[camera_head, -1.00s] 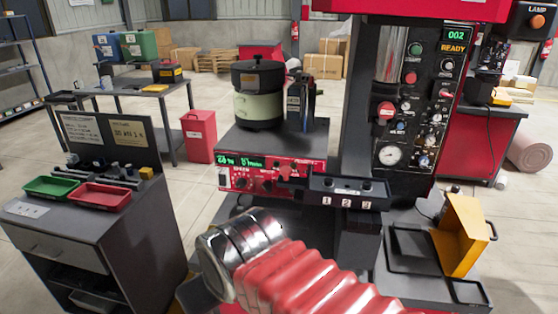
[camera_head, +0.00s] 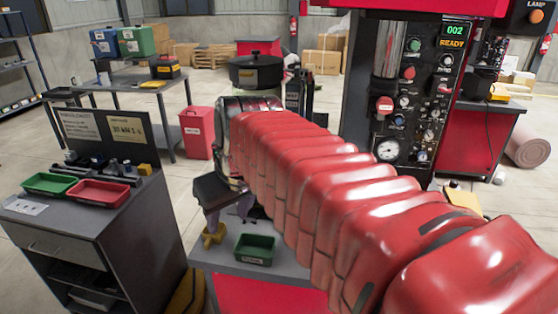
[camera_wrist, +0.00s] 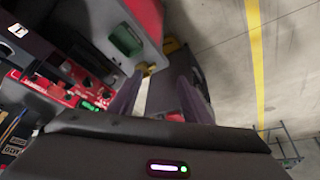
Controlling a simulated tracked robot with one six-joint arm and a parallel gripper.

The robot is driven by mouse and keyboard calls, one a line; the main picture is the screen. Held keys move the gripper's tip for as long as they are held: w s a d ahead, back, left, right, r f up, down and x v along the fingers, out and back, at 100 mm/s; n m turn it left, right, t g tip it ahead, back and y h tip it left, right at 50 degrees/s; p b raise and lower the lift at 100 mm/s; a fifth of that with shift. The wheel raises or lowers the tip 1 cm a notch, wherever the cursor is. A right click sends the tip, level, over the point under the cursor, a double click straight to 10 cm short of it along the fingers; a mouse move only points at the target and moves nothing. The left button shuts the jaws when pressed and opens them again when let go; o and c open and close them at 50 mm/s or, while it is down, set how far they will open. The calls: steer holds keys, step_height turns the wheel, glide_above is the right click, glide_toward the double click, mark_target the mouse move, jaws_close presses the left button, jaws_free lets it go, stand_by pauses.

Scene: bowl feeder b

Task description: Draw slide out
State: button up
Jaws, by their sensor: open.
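The slide, a dark bar with white number tags, is hidden behind my red arm in the head view. In the wrist view a dark part with a white tag at the far left, probably the slide (camera_wrist: 30,48), shows beside the red control panel (camera_wrist: 72,88). My gripper (camera_head: 229,220) hangs over the front bench, left of my arm, its two purple-grey fingers apart and empty. In the wrist view my gripper (camera_wrist: 160,88) is open, with the slide off to its left. I see no contact between them.
A yellow knob-like piece (camera_head: 213,238) stands close by my left fingertip, and a small green tray (camera_head: 255,249) sits on the bench. The black-lidded bowl (camera_head: 256,72) is behind my arm. A grey cabinet (camera_head: 80,235) stands left, with floor between.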

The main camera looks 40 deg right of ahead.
steer(key=w+d+r, duration=0.2)
steer(key=d+r, duration=0.1)
steer(key=d, duration=0.8)
steer(key=w+d+r, duration=0.3)
steer(key=d, duration=0.8)
steer(key=shift+d+r+m+g, duration=0.25)
steer(key=shift+d+m+g, duration=0.05)
steer(key=shift+d, duration=0.1)
steer(key=shift+w+f, duration=0.1)
steer(key=shift+w, duration=0.05)
steer(key=shift+x, duration=3.7)
jaws_close()
